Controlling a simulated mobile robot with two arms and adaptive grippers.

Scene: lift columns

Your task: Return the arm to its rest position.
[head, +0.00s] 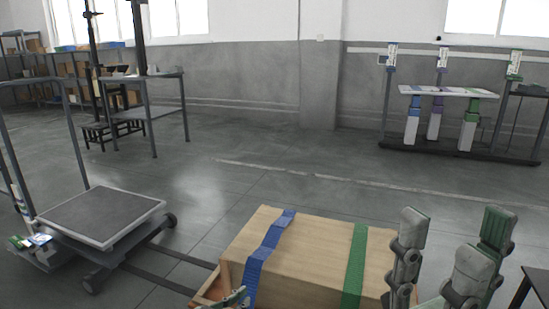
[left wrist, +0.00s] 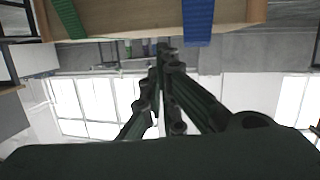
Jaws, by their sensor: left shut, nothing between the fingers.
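My left gripper (head: 238,297) shows only in part at the bottom edge of the head view, by the near side of a wooden box. In the left wrist view its dark green fingers (left wrist: 163,55) come together at the tips, shut and empty. My right gripper (head: 452,240) stands at the lower right of the head view. Its grey-green fingers point up and are spread apart, with nothing seen between them. Most of both arms is out of view.
The wooden box (head: 318,250) has a blue strap (head: 268,254) and a green strap (head: 356,262); it also shows upside down in the left wrist view (left wrist: 120,20). A wheeled platform (head: 100,215) stands left. A rack with coloured columns (head: 448,92) stands back right. The middle floor is clear.

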